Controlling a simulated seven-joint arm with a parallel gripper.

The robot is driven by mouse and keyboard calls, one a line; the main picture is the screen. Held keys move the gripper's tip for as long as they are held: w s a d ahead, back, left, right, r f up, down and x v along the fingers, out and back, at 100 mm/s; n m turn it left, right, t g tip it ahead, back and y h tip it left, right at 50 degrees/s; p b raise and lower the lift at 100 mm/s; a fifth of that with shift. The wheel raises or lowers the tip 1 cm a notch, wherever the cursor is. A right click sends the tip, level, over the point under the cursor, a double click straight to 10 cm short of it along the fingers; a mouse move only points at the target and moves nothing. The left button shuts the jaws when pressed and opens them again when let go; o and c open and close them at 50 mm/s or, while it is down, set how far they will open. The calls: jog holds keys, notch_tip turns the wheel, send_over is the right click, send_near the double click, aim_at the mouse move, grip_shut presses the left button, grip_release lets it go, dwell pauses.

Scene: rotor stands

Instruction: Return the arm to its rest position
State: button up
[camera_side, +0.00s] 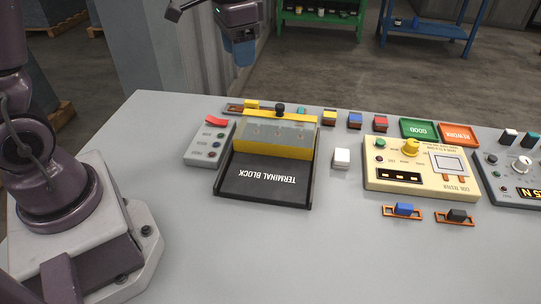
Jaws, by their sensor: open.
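My gripper (240,52) is at the top of the side view, left of centre, above and beyond the far edge of the table. Its purple wrist (238,14) is cut by the top of the picture, and a blue part shows at its lower end. It is open and touches nothing on the table. The fingers are too small to make out one by one. My base and lower arm fill the left side; the middle of the arm is out of the picture.
On the grey table (330,250) stand a black terminal block fixture (265,190) with a yellow bar, a grey button box (209,145), a white cube (342,158), a cream coil tester (420,178), green (419,129) and orange trays (458,135), and several small coloured blocks. The front is clear.

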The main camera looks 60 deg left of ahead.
jog(key=s+d+r+n+t, duration=0.1)
jog(key=s+d+r+t, duration=0.1)
jog(key=s, duration=0.6)
jog(key=s+d+r+n+t, duration=0.1)
jog(key=s+d+r+t, duration=0.1)
jog(key=s, duration=0.7)
notch_tip(320, 180, up, 3)
jog(key=shift+d+f+t, duration=0.2)
jog(key=shift+d+t, duration=0.2)
jog(key=shift+d, duration=0.2)
